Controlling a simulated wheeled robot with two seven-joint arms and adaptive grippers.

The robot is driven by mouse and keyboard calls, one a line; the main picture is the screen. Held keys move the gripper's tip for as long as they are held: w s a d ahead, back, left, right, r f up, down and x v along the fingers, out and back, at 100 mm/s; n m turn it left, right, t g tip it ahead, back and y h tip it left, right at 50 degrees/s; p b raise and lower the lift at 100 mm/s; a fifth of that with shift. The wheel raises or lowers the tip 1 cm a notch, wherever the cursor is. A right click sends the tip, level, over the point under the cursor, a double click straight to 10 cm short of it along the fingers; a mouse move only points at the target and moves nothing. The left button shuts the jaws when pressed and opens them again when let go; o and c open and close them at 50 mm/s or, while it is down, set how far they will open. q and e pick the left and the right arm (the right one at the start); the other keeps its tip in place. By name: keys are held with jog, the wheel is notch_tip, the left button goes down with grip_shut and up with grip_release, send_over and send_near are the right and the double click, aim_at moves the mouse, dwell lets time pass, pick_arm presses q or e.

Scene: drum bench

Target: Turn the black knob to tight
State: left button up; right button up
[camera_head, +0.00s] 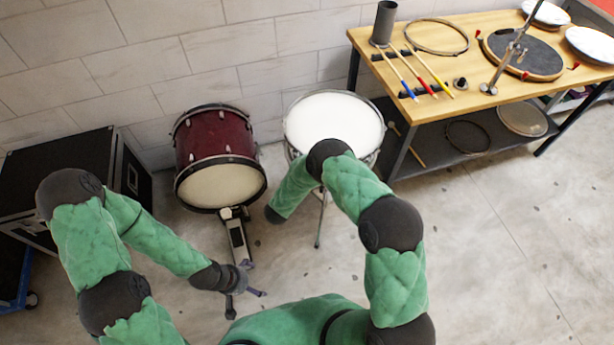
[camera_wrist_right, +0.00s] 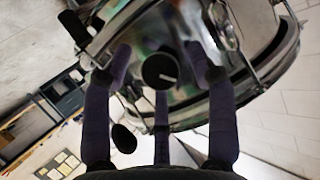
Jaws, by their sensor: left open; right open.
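The black knob (camera_wrist_right: 161,70), round with a white line on its face, is on the side of the chrome drum in the right wrist view. The white line points toward the lower right. My right gripper (camera_wrist_right: 159,62) is open, with its purple fingers spread on either side of the knob; I cannot tell whether they touch it. In the head view the white-topped drum (camera_head: 333,122) stands on a stand, and my right arm hides the knob and the right gripper. My left gripper (camera_head: 248,287) is open and empty, low over the floor near the bass drum pedal.
A red bass drum (camera_head: 216,140) with a pedal (camera_head: 237,240) stands left of the white-topped drum. A black case (camera_head: 70,178) is at the left. A wooden bench (camera_head: 450,105) with sticks, a hoop and drum parts is at the right. The floor at right is clear.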

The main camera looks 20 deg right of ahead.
jog(key=c, duration=1.2)
jog(key=shift+o, duration=0.2)
